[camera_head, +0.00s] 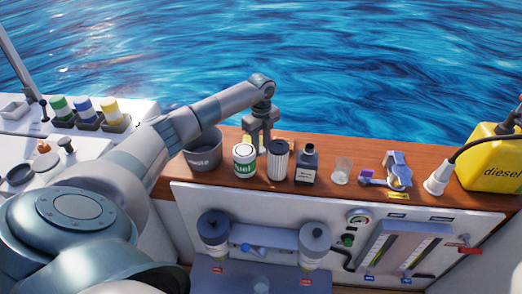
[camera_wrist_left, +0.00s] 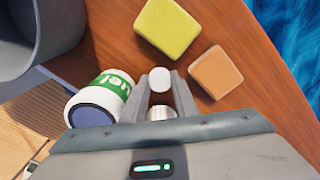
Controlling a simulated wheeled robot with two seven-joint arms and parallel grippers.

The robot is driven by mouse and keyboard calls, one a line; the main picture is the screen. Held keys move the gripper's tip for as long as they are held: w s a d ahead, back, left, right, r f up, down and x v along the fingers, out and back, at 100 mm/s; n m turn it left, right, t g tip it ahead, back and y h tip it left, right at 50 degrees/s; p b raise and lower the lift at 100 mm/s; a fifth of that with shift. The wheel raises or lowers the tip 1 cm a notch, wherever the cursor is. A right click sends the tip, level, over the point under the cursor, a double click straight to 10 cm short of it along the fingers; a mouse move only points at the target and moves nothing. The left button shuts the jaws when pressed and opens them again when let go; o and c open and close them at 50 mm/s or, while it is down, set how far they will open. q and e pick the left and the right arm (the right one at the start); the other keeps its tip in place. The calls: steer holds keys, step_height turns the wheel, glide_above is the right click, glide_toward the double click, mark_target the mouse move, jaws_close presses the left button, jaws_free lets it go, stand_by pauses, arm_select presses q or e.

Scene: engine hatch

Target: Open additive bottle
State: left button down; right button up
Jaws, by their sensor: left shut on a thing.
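The additive bottle appears to be the dark bottle with a white label (camera_head: 306,165), upright on the wooden shelf; its label is too small to read, and I cannot tell whether its top is capped. My left gripper (camera_head: 258,145) reaches down over the shelf, behind the green-and-white can (camera_head: 244,160) and left of the bottle, apart from it. In the left wrist view, its fingers (camera_wrist_left: 160,88) are shut on a small white round piece (camera_wrist_left: 159,80). I cannot tell for sure what this piece is. My right gripper is not in view.
A grey bucket (camera_head: 203,150), a ribbed filter (camera_head: 277,160), a clear cup (camera_head: 341,171) and a yellow diesel canister (camera_head: 493,160) stand along the narrow shelf (camera_head: 419,175). A yellow sponge (camera_wrist_left: 167,28) and an orange block (camera_wrist_left: 217,72) lie near the gripper. Water lies beyond.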

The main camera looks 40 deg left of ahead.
arm_select(q)
step_height(320, 180, down, 2)
steer(key=shift+f, duration=0.15)
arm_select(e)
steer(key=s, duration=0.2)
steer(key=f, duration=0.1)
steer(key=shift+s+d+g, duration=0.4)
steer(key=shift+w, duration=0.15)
arm_select(q)
steer(key=shift+f, duration=0.15)
steer(key=c, duration=1.6)
jaws_free()
steer(key=shift+c, duration=0.2)
steer(key=shift+o, duration=1.2)
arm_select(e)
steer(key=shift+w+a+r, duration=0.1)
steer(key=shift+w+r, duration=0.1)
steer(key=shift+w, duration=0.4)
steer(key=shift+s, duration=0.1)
